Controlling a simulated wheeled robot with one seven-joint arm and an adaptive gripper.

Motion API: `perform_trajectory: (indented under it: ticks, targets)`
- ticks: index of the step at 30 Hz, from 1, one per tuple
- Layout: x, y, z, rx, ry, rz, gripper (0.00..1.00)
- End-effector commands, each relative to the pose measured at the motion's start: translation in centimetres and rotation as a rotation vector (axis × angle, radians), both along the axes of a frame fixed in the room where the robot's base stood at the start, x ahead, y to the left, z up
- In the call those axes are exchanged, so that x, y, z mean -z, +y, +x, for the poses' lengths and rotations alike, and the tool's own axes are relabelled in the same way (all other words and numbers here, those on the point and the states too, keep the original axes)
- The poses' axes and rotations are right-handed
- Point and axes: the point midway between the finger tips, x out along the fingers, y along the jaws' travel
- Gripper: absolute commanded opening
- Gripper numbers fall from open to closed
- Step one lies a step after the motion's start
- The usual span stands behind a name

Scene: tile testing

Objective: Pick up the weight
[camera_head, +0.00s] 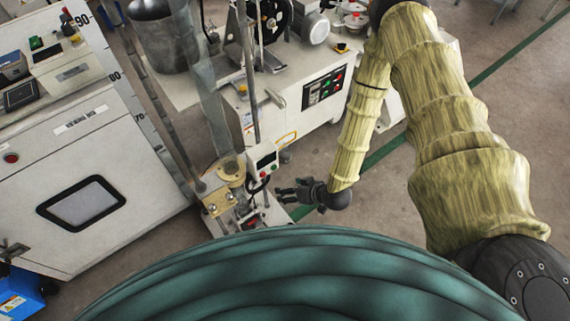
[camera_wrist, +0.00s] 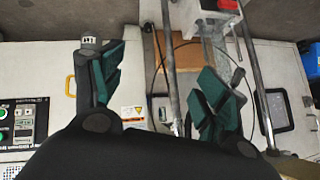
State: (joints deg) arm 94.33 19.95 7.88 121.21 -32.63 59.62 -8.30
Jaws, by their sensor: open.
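My gripper (camera_head: 286,191) is open and empty in the head view, its dark fingers pointing left toward a test stand. In the wrist view the two green-padded fingers (camera_wrist: 163,65) are spread apart, with a thin metal pole showing between them. The stand has a tall pole, a yellowish round part (camera_head: 231,170) and a small grey control box (camera_head: 263,158). I cannot tell for sure which part is the weight. My gripper is to the right of the control box and apart from it in the head view.
A white machine with a button panel (camera_head: 324,88) stands behind my gripper. A large white cabinet (camera_head: 95,160) is at the left, and a metal bucket (camera_head: 163,38) is at the back. Open floor (camera_head: 400,205) lies to the right.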

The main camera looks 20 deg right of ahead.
Motion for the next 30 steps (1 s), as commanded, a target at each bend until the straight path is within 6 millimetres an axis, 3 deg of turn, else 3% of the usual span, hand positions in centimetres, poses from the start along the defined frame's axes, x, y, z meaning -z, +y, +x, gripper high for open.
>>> perform_trajectory:
  ticks: [1, 15, 24, 30]
  targets:
    - [2.3, -0.3, 1.2, -0.001, -0.041, 0.012, 0.74]
    - [9.8, -3.4, 9.8, -0.044, -0.415, 0.085, 0.74]
    - [13.8, -7.2, 13.7, -0.066, -0.651, 0.096, 0.74]
    - [15.4, -9.6, 15.2, -0.08, -0.778, 0.093, 0.74]
